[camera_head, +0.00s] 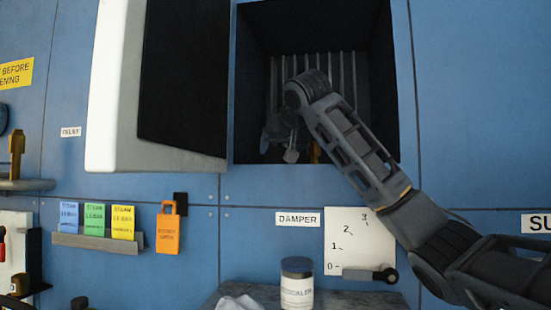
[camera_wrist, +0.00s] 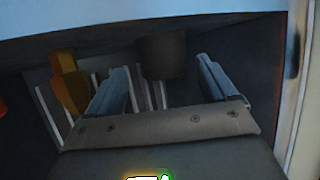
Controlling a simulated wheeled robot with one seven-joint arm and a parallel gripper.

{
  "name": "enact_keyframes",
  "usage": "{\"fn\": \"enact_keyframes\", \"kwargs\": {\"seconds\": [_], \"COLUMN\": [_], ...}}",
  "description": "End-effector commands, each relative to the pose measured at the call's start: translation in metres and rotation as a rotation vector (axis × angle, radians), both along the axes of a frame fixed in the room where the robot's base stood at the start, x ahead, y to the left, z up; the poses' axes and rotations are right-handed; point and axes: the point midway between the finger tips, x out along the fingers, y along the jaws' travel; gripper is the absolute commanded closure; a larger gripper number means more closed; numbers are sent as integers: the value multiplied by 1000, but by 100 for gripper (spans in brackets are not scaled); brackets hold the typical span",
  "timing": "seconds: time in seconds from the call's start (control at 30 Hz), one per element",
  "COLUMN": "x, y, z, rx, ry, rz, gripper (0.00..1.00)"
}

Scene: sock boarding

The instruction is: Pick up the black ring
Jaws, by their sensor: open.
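My gripper (camera_head: 279,140) is inside the open wall compartment (camera_head: 246,90), in front of its back rods. In the wrist view its two fingers (camera_wrist: 163,74) are spread apart, with nothing gripped. A dark, rounded, band-like thing (camera_wrist: 162,55) shows beyond and between the fingertips. It looks like the black ring, but I cannot see a hole through it or tell its distance from the fingers. In the head view I cannot make out the ring; my arm and gripper cover that part of the compartment.
A yellow-orange object (camera_wrist: 70,85) stands left of the fingers among pale rods (camera_wrist: 48,115). The compartment's thick white door (camera_head: 120,85) hangs open at left. Below are colored cards (camera_head: 95,220), an orange tag (camera_head: 168,232), a damper lever (camera_head: 372,275) and a jar (camera_head: 297,285) on a shelf.

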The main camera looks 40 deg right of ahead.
Motion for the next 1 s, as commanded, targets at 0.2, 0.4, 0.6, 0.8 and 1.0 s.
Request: {"fn": "enact_keyframes", "kwargs": {"seconds": [0.2,0.4,0.6,0.8,1.0], "x": [26,38,38,38,38], "y": [-9,-15,-15,-15,-15], "z": [-15,-21,-21,-21,-21], "rx": [-1,-2,-1,-1,-1], "ry": [3,0,0,0,0], "rz": [-1,-1,0,0,0], "gripper": [15,15,15,34,53]}}
